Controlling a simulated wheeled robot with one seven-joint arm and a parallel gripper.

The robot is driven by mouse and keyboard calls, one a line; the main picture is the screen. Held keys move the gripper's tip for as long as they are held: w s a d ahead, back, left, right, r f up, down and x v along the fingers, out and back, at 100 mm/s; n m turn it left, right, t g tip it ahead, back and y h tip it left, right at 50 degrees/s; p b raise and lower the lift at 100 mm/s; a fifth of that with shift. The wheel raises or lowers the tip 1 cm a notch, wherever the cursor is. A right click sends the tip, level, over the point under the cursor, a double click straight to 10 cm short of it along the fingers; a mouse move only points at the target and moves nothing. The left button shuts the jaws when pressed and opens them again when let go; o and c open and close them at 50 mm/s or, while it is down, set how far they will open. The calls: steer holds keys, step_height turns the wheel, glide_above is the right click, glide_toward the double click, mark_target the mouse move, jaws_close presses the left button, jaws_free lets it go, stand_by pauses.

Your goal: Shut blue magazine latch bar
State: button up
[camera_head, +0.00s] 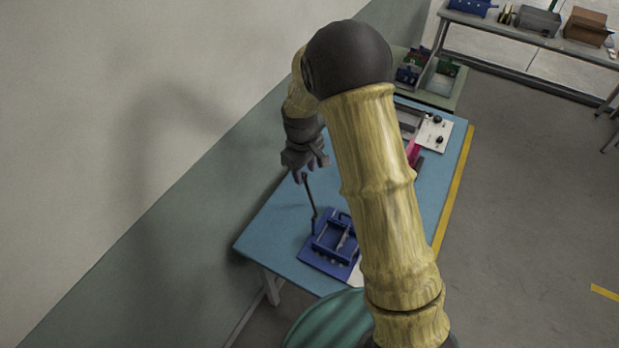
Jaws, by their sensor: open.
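The blue magazine (322,258) lies on the blue table, partly hidden on its right by my arm. A thin dark bar (309,197), which looks like its latch bar, stands raised and nearly upright at the magazine's far left corner. My gripper (311,174) is open above the magazine, close to the top of the bar. I cannot tell whether the fingers touch the bar. Nothing is seen held in the gripper.
The blue table (277,225) is clear to the left of the magazine. Behind my arm are a pink-red object (413,152) and a white panel with black knobs (436,132). A green-edged tray (440,98) with parts stands beyond. A wall runs along the left.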

mark_target(304, 179)
steer(key=shift+w+f+p, duration=0.15)
steer(key=shift+f+p, duration=0.5)
steer(key=shift+f, duration=2.15)
steer(key=shift+c, duration=0.4)
